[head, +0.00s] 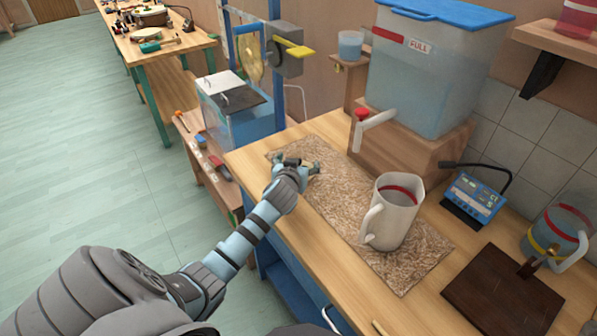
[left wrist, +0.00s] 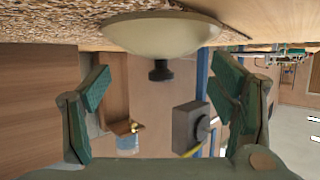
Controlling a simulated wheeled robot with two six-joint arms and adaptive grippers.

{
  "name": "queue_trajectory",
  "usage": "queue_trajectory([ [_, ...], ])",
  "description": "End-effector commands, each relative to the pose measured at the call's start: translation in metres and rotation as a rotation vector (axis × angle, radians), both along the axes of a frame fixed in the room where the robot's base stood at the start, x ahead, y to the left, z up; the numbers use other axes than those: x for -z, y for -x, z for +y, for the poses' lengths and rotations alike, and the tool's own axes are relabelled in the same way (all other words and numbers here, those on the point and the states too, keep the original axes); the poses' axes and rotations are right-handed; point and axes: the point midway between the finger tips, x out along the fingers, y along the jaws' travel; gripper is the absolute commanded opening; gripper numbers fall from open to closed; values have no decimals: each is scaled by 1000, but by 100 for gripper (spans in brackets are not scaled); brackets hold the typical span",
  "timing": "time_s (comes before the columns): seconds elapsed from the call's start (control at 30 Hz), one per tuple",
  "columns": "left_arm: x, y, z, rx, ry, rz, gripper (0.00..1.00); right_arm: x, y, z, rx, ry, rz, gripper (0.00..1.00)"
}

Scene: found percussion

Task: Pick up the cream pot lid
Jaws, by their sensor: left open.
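The cream pot lid (left wrist: 165,36) is in the left wrist view, at the top middle. That view is upside down, so the lid lies on the worktop side with its dark knob (left wrist: 161,70) pointing away from the surface. My left gripper (left wrist: 160,88) is open, its two fingers apart on either side of the knob in the picture, with nothing held between them. In the head view my left gripper (head: 297,164) is low over the far left end of the speckled mat (head: 335,195). I cannot make out the lid there. My right gripper is not in view.
A cream jug (head: 393,215) stands on the mat to the right. Behind is a water tank (head: 430,75) with a white spout (head: 374,130) on a wooden block. A blue meter (head: 474,197) and a dark board (head: 500,292) are farther right. Open floor lies left.

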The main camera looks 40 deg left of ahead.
Motion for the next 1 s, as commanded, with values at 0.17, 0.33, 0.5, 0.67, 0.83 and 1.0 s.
queue_trajectory([
  [0.17, 1, -2, 2, 0, -1, 0, 78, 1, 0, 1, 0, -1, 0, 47],
  [0.33, 1, -2, 1, 0, -1, 0, 57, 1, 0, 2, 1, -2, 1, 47],
  [0.5, 1, -2, 1, 0, 0, 1, 30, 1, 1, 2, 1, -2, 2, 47],
  [0.67, 2, -2, 1, 0, 1, 2, 4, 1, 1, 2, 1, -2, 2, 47],
  [0.83, 4, -1, 1, -1, 4, 6, 0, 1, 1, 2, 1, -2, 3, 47],
  [1.0, 6, 0, 1, -2, 8, 9, 0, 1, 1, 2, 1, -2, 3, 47],
])
